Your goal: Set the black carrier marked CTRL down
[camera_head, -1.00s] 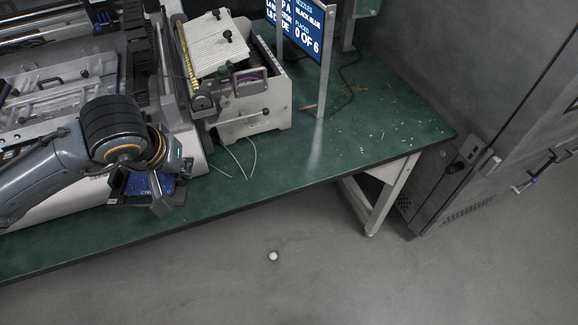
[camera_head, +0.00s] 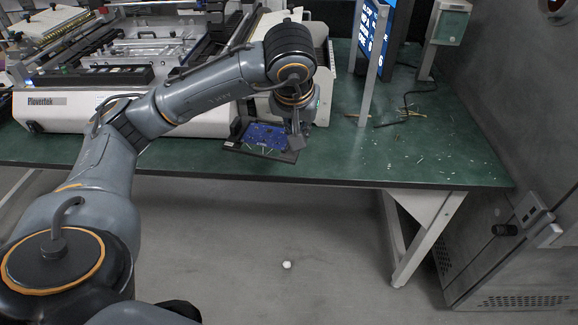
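The black carrier (camera_head: 230,145) is a flat dark tray with a blue circuit board (camera_head: 263,136) on it. It is at the front part of the green table, before the white machine's right end. Its CTRL marking is too small to read now. My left gripper (camera_head: 296,140) comes down from above at the carrier's right end. Its fingers appear closed on the carrier's edge, though the contact is partly hidden. I cannot tell whether the carrier's underside touches the table. My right gripper is not in view.
The green table (camera_head: 400,160) has free room to the right, with small scattered bits and a cable. A screen on a post (camera_head: 367,65) stands behind. A large white machine (camera_head: 70,108) fills the left. A grey cabinet (camera_head: 520,240) stands at right. A small white object (camera_head: 286,265) lies on the floor.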

